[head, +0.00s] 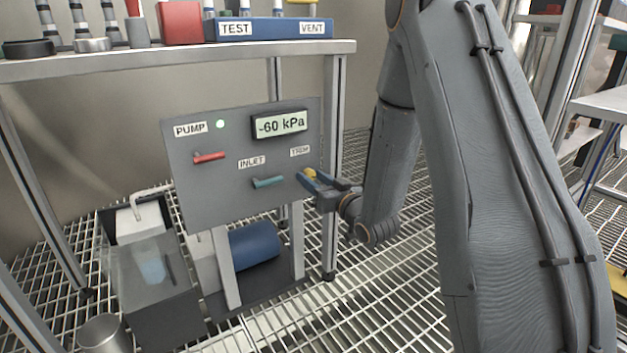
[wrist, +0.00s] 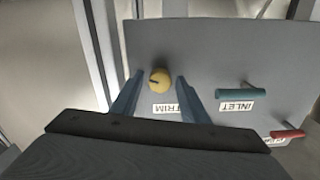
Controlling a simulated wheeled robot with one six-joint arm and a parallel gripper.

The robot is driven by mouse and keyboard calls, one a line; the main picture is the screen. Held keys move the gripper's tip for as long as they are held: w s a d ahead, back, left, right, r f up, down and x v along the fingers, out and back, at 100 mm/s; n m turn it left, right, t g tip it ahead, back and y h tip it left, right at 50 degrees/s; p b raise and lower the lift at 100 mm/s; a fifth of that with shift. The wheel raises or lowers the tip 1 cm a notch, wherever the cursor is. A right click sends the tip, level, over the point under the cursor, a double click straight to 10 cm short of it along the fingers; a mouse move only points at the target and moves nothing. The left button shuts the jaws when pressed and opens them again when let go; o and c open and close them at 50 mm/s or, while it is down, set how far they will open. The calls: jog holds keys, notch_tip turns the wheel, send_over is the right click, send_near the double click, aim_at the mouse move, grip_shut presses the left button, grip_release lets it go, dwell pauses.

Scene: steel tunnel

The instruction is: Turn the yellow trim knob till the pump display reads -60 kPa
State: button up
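The grey pump panel (head: 200,150) stands in front of me. Its pump display (head: 281,124) reads -60 kPa. The yellow trim knob (head: 310,174) is at the panel's lower right, under the TRIM label (head: 300,151), and is partly hidden by my gripper (head: 308,178) in the head view. In the wrist view the round knob (wrist: 160,79) shows between the two blue fingers of my gripper (wrist: 160,76), with a gap on each side. The gripper is open and does not hold the knob.
A red lever (head: 209,157) and a teal INLET lever (head: 268,182) are on the panel left of the knob. A green light (head: 220,124) is lit. A rack post (head: 334,200) stands just right of the panel. A shelf (head: 180,58) runs above.

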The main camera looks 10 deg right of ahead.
jog(key=c, duration=0.8)
jog(key=shift+r+n+p, duration=0.1)
jog(key=shift+n+p, duration=0.5)
jog(key=shift+p, duration=0.35)
jog(key=shift+n+p, duration=0.35)
jog(key=shift+n, duration=0.05)
jog(key=o, duration=1.1)
jog(key=shift+c, duration=0.2)
jog(key=p+v, duration=0.3)
jog(key=v, duration=0.5)
jog(key=shift+w+a, duration=0.1)
